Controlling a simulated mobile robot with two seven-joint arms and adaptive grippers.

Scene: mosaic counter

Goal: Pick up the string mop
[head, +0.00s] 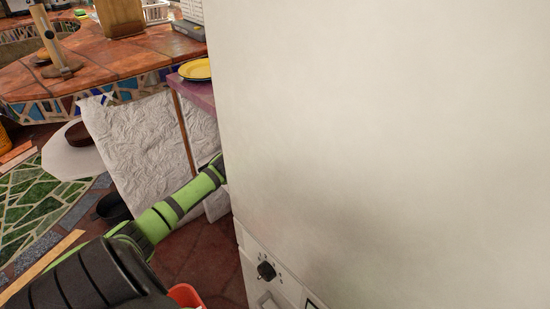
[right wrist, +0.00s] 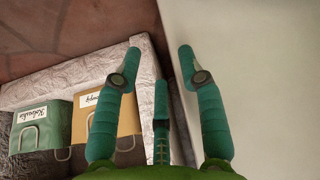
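I cannot make out a string mop in either view. In the head view a pale wooden strip (head: 40,267) lies at lower left, and a thin brown rod (head: 184,125) stands below the purple shelf; I cannot tell whether either belongs to a mop. A green and black arm of mine comes in from the lower left, its far end cut off by a large white panel; no fingers show there. In the right wrist view my right gripper (right wrist: 155,65) has its green fingers spread and nothing visibly held, beside a pale smooth surface.
The white panel (head: 390,120) fills the right of the head view, with a black knob (head: 266,271) below. A tiled counter (head: 110,60) and a purple shelf (head: 196,92) with a yellow plate (head: 195,69) stand left. Green (right wrist: 40,126) and tan (right wrist: 108,109) bags show in the wrist view.

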